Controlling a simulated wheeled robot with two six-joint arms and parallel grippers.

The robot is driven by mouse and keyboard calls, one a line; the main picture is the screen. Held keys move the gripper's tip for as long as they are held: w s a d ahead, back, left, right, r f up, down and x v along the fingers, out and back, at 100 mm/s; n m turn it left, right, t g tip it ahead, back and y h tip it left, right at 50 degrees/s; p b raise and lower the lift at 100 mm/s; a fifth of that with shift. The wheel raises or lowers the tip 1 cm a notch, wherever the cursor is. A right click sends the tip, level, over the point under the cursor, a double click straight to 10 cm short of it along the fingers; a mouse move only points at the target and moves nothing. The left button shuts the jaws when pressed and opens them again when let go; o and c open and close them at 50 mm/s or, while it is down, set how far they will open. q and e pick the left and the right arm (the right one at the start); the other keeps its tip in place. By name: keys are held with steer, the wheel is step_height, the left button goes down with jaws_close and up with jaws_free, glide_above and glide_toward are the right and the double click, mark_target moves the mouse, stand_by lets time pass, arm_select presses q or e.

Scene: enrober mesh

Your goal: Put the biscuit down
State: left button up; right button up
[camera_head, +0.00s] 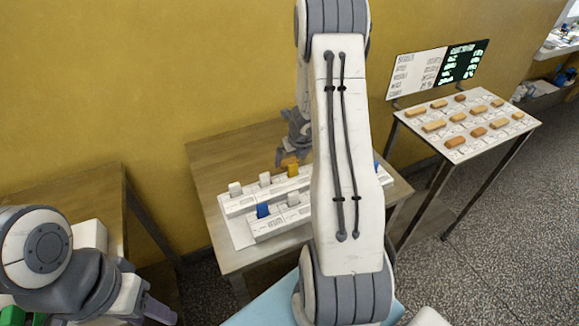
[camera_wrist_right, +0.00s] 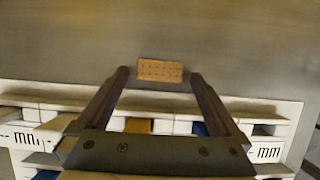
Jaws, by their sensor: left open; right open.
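The biscuit (camera_wrist_right: 160,70) is a tan rectangle with small holes. In the right wrist view it sits between the tips of my right gripper (camera_wrist_right: 160,75), which is open, with a gap on either side. My arm hides part of the rack and table. I cannot tell whether the biscuit touches the tabletop. My left gripper (camera_head: 150,309) is at the lower left, open, away from the biscuit.
The rack holds white, blue and yellow cards. A side stand (camera_head: 400,118) at the right carries several biscuits on a white board, with a menu sign (camera_head: 437,67) behind. Another wooden table (camera_head: 60,200) is at the left. Bare tabletop (camera_head: 225,155) lies behind the rack.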

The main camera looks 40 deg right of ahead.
steer(key=shift+w+f, duration=0.2)
steer(key=shift+f, duration=0.3)
arm_select(q)
steer(key=shift+f, duration=0.25)
arm_select(e)
steer(key=c, duration=0.9)
arm_select(q)
steer(key=shift+r, duration=0.1)
arm_select(e)
steer(key=shift+r, duration=0.15)
